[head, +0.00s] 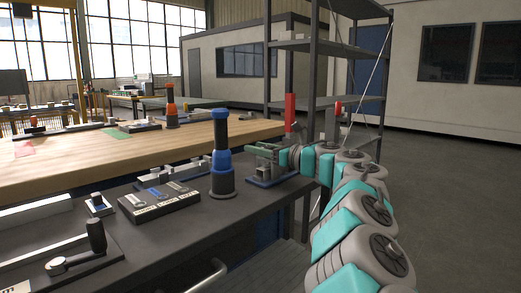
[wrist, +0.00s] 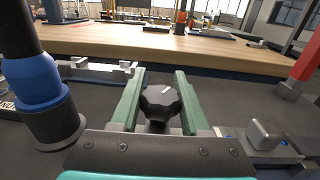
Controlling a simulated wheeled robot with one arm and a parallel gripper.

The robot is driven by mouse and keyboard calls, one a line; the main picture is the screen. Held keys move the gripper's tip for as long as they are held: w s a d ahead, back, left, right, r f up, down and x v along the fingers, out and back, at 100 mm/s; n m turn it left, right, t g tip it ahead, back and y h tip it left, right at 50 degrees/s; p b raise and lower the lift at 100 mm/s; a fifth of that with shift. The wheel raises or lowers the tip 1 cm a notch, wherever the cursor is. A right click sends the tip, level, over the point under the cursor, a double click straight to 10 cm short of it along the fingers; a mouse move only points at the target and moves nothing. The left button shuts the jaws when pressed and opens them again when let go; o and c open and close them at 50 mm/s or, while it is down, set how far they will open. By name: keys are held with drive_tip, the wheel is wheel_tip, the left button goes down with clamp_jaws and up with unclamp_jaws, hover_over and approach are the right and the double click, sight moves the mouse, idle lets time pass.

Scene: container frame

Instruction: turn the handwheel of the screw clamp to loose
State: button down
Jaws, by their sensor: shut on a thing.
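The handwheel (wrist: 160,103) is a dark lobed knob with a white line on its top, slanting up to the right in the wrist view. My gripper (wrist: 160,82) has green fingers, one on each side of the handwheel, and is shut on it. In the head view my gripper (head: 264,149) is over the screw clamp (head: 262,182), which has a blue base near the right end of the dark bench. The handwheel is hard to make out there. In the wrist view a metal block (wrist: 266,134) on a blue-grey base lies right of the fingers.
A blue and black column (head: 222,160) stands close left of my gripper; it also shows in the wrist view (wrist: 38,90). A red post (head: 290,112) stands behind. A box with labelled switches (head: 160,201) and a black lever (head: 95,240) are further left.

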drive_tip(key=shift+s+a+r+n+g+y+p, duration=0.1)
drive_tip(key=shift+s+n+g+y+p, duration=0.15)
drive_tip(key=shift+n+g+y, duration=0.6)
drive_tip(key=shift+s+a+r+n+g+y+p, duration=0.1)
drive_tip(key=shift+s+n+g+y+p, duration=0.15)
drive_tip(key=shift+n+g, duration=1.1)
drive_tip(key=shift+s+a+n+g+y+p, duration=0.2)
drive_tip(key=shift+n+g+y, duration=0.3)
drive_tip(key=shift+g, duration=1.2)
drive_tip(key=shift+s+d+n+g+p, duration=0.15)
drive_tip(key=shift+n+g+p, duration=0.15)
drive_tip(key=shift+n+g, duration=0.7)
drive_tip(key=shift+s+f+g, duration=0.1)
drive_tip(key=shift+g, duration=0.8)
drive_tip(key=shift+c, duration=2)
unclamp_jaws()
drive_tip(key=shift+w+d+f, duration=0.1)
drive_tip(key=shift+d, duration=1.85)
drive_tip(key=shift+w+d, duration=0.1)
drive_tip(key=shift+d, duration=1.8)
